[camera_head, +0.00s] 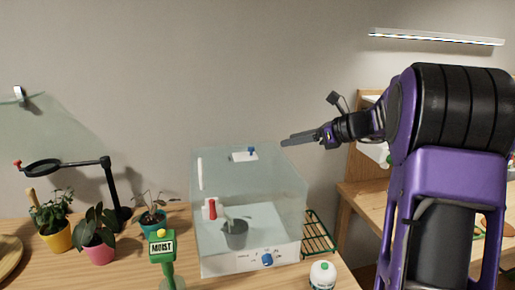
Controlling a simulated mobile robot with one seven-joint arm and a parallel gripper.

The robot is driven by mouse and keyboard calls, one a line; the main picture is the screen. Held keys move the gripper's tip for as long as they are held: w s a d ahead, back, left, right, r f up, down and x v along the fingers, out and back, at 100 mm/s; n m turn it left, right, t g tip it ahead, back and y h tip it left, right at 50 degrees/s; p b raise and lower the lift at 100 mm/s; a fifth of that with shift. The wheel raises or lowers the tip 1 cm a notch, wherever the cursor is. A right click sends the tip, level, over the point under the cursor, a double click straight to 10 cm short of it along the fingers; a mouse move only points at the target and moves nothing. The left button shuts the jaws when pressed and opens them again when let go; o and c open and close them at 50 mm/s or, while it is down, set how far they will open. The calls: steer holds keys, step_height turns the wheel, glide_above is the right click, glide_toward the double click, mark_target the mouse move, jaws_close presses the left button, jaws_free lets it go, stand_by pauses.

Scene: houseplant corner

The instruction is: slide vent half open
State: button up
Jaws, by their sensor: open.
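A clear box (207,245) with a pale base stands on the wooden table in the middle of the head camera view. How far the vent is open is too small to tell. My gripper (290,140) is above and to the right of the vent, apart from it. Its fingers point left, and it is open and empty.
Inside the box are a grey pot (236,238) and a red-handled item (212,208). Potted plants (97,250), a magnifier stand (108,180) and a green MOIST meter (162,250) stand left.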

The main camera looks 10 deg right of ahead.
mark_target(252, 148)
steer(key=x, duration=1.3)
jaws_close()
stand_by(1.0)
